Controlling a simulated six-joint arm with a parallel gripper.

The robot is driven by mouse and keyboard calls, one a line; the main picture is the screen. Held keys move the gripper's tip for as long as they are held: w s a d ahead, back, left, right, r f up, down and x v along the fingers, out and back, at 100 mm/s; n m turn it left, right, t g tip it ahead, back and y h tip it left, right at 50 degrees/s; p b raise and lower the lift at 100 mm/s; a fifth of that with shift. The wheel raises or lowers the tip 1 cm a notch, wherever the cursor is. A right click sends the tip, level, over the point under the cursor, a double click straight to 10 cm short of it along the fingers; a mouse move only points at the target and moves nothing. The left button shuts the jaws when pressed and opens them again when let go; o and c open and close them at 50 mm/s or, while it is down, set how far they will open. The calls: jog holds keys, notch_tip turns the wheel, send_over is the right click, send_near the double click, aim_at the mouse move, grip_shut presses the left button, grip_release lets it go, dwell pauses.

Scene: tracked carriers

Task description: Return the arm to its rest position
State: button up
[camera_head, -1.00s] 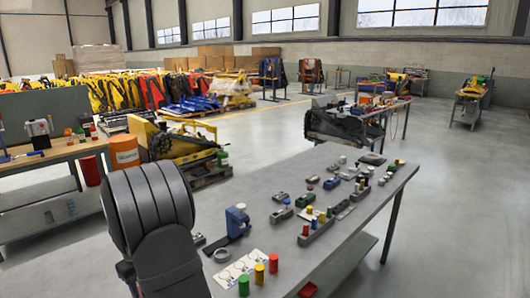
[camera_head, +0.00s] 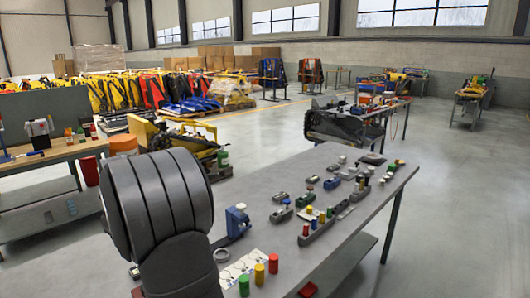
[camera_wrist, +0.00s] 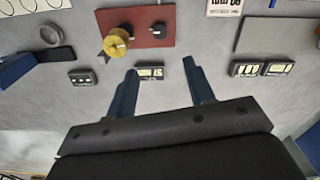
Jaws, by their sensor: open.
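My gripper (camera_wrist: 162,92) shows in the wrist view with its two dark blue fingers spread apart. It is open and nothing is between its fingers. In the head view my own dark arm fills the lower left, and the gripper end is not visible there.
The grey table (camera_head: 290,238) holds a blue device (camera_head: 237,221), coloured cylinders (camera_head: 259,273) and several small blocks. In the wrist view a red plate (camera_wrist: 139,27) carries a yellow knob (camera_wrist: 117,42). A wooden workbench (camera_head: 60,154) stands left; open floor (camera_head: 455,200) lies right.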

notch_tip(320, 180, down, 16)
jog(key=shift+r, duration=0.25)
jog(key=m, duration=0.3)
jog(key=shift+r, duration=0.1)
jog(key=m, duration=0.4)
jog(key=shift+m, duration=0.4)
jog(key=m, duration=0.7)
dwell(0.5)
jog(key=n, duration=0.9)
